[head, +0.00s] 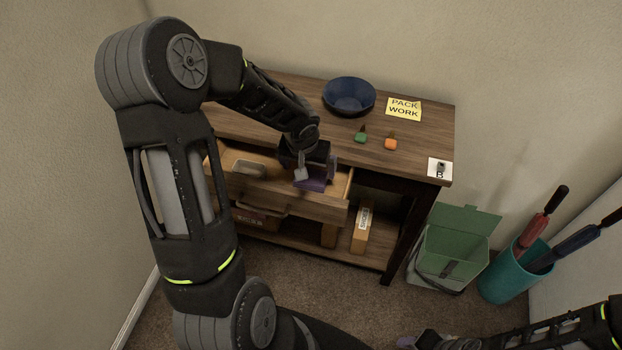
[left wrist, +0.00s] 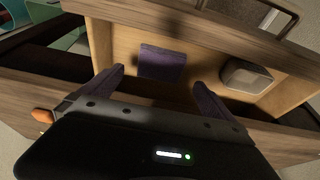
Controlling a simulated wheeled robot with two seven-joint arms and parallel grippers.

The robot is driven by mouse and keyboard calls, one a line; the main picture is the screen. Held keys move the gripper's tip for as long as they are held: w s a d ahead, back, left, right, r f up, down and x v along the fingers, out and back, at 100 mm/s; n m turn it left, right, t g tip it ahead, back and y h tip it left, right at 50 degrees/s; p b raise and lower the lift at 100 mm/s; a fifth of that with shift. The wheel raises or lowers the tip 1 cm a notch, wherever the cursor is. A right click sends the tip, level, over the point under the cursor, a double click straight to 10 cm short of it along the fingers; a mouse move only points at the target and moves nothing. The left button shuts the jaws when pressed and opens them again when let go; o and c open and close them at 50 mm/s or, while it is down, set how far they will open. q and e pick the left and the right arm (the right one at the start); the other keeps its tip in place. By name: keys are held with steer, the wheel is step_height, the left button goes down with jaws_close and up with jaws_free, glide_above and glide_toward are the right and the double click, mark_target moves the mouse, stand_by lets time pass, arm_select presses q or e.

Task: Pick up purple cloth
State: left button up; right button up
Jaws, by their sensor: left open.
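The purple cloth (head: 312,184) lies folded flat in the open drawer (head: 285,204) of the wooden desk. In the left wrist view the cloth (left wrist: 162,64) shows as a dark purple square on the drawer floor. My left gripper (head: 315,172) is over the drawer, right at the cloth, and hides part of it in the head view. In the left wrist view its fingers (left wrist: 157,80) are apart with nothing held; the cloth shows between and beyond them. My right arm enters at the lower right of the head view; its gripper (head: 435,342) is mostly cut off.
A grey object (head: 248,168) lies in the drawer, left of the cloth. On the desk top are a blue bowl (head: 349,95), a yellow note (head: 404,108), and small green (head: 360,138) and orange (head: 390,143) items. A green bin (head: 455,250) and teal holder (head: 508,280) stand right.

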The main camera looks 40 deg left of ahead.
mark_target(310, 176)
arm_select(q)
steer(key=shift+f, duration=0.35)
steer(key=shift+x, duration=2.65)
steer(key=shift+a, duration=0.1)
steer(key=shift+r, duration=0.1)
steer(key=c, duration=1.3)
steer(key=shift+o, duration=0.2)
steer(key=shift+r, duration=0.1)
